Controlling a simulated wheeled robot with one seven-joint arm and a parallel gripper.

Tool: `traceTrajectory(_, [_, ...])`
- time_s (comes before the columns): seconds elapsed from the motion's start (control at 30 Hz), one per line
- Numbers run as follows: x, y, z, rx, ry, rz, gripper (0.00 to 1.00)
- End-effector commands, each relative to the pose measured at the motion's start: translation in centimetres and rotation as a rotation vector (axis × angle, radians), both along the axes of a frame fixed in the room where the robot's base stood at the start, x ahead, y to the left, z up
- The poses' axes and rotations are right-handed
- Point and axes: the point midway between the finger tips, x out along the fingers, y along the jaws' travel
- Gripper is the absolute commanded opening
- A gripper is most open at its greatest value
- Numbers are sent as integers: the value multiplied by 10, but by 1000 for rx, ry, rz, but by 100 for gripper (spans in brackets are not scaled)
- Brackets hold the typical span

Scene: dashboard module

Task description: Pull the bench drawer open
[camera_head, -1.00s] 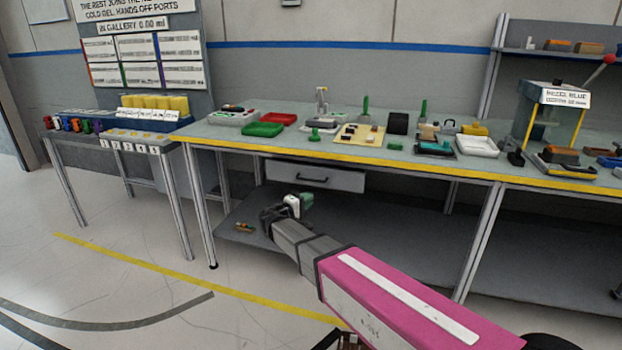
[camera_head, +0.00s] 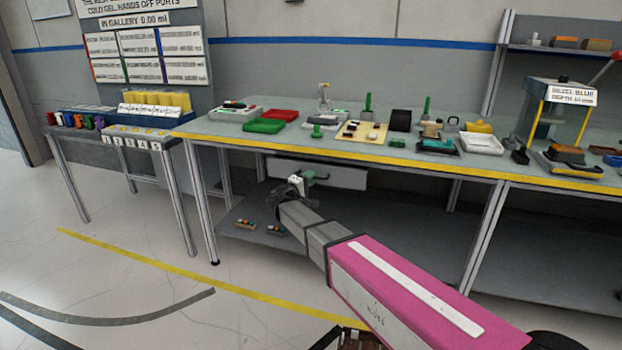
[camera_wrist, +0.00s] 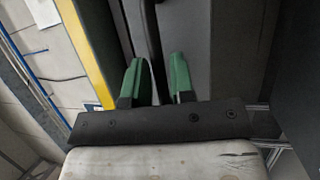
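The bench drawer (camera_head: 345,178) is a grey box front under the workbench, and it looks shut. Its dark handle is hidden by my gripper in the head view. My gripper (camera_head: 309,181) is at the left part of the drawer front. In the wrist view my gripper (camera_wrist: 156,62) has its two green fingers spread apart. The black bar handle (camera_wrist: 151,22) runs lengthwise into the gap between them. I see space beside the bar, so the fingers do not look clamped on it. The drawer front (camera_wrist: 184,35) shows in the wrist view beside the handle.
The workbench top (camera_head: 225,130) with its yellow front edge lies just above the drawer and carries trays and small parts. A lower shelf (camera_head: 390,235) below the drawer holds small items. A side table (camera_head: 110,141) stands at the left.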

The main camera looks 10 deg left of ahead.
Motion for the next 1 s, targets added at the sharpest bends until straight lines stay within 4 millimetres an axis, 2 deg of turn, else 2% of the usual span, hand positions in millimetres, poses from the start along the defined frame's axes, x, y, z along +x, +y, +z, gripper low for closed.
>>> traceTrajectory(0.1, [6,-4,1,0,0,-1,23])
traceTrajectory(0.4, [8,-5,2,0,0,-1,23])
traceTrajectory(0.5, [8,-4,2,0,0,-1,0])
traceTrajectory(0.7, [6,-4,1,1,1,-1,0])
traceTrajectory(0.87, [-4,-4,1,0,1,0,0])
traceTrajectory(1.0, [-26,-3,1,1,2,2,0])
